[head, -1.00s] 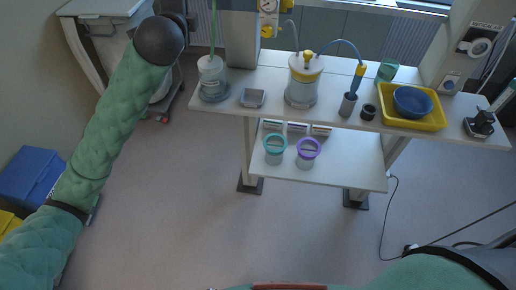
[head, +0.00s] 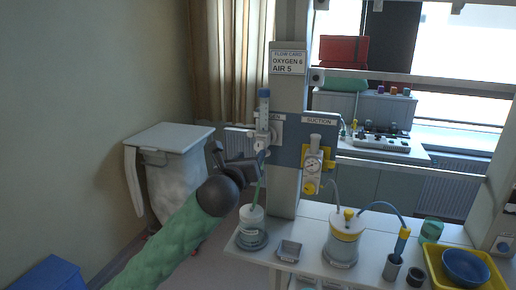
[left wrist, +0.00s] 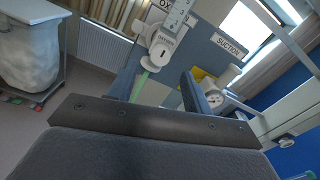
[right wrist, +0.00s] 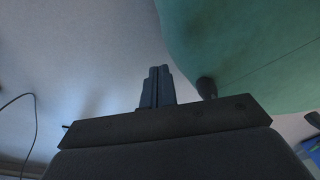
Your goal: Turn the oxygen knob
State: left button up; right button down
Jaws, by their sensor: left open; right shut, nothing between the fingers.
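The oxygen flowmeter (head: 264,115) is a clear tube with a blue top on the grey-blue wall column. Its pale round knob (left wrist: 160,53) shows in the left wrist view, at the tube's lower end, with a green hose below it. My left gripper (head: 238,158) is beside the lower end of the flowmeter in the head view. In the left wrist view its fingers (left wrist: 165,82) are open and the knob shows beyond them, apparently not held. My right gripper (right wrist: 156,72) is shut and empty above the floor, outside the head view.
The suction regulator (head: 313,165), with gauge and yellow parts, is right of the oxygen flowmeter. A flow card (head: 287,62) reads oxygen 8, air 5. Below stand a humidifier bottle (head: 251,232), a suction jar (head: 343,243) and a yellow tray (head: 440,275) on a white shelf.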

aim_at(258, 147)
pick_arm(q)
jog(key=p+x, duration=0.2)
jog(key=x, duration=0.3)
jog(key=shift+d+r+p, duration=0.1)
jog(key=shift+r+p, duration=0.1)
jog(key=shift+p, duration=0.1)
jog(key=shift+p+x, duration=0.3)
jog(key=shift+x, duration=0.55)
jog(key=shift+f, duration=0.2)
jog(key=c, duration=1)
